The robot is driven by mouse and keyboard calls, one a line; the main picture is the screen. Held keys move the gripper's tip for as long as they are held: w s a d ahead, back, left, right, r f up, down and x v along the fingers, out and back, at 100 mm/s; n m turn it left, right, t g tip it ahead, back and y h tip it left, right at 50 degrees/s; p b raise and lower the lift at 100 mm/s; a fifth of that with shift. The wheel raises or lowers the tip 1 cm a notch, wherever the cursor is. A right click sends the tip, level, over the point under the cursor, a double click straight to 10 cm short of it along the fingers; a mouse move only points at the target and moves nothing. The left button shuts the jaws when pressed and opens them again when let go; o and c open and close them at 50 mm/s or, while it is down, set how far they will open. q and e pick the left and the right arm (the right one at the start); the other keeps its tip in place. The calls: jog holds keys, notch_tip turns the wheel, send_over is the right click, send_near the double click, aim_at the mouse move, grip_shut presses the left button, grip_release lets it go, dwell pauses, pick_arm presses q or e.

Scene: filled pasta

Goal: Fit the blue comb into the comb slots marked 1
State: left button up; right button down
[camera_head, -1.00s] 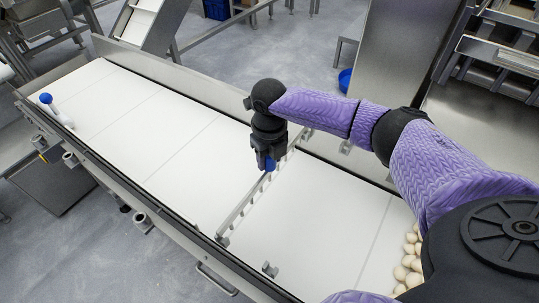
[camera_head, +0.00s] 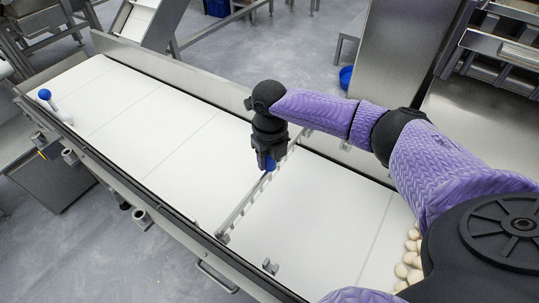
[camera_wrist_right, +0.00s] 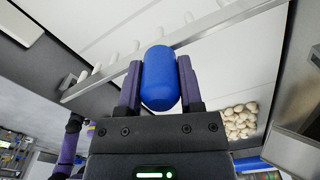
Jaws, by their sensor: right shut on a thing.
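My right gripper (camera_head: 268,165) is over the middle of the white belt, pointing down. It is shut on a rounded blue grip (camera_wrist_right: 160,78), which fills the space between the two fingers in the right wrist view. A pale bar with a row of white teeth (camera_head: 240,207) runs across the belt beneath the gripper; it also shows behind the blue grip in the right wrist view (camera_wrist_right: 100,82). I cannot tell whether the grip joins this bar. Small brackets stand at the belt edges, one near (camera_head: 270,267) and one far (camera_head: 345,145). No number marks are legible. My left gripper is out of view.
A blue-knobbed white tool (camera_head: 55,107) stands at the belt's left end. Pale pasta pieces (camera_wrist_right: 241,121) lie on the right part of the belt. The white belt (camera_head: 150,130) is otherwise clear, with raised metal side rails.

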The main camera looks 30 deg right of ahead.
jog(key=shift+f+b, duration=0.45)
jog(key=shift+f, duration=0.5)
dwell(0.5)
jog(key=shift+f, duration=0.1)
grip_release()
dwell(0.5)
dwell(0.6)
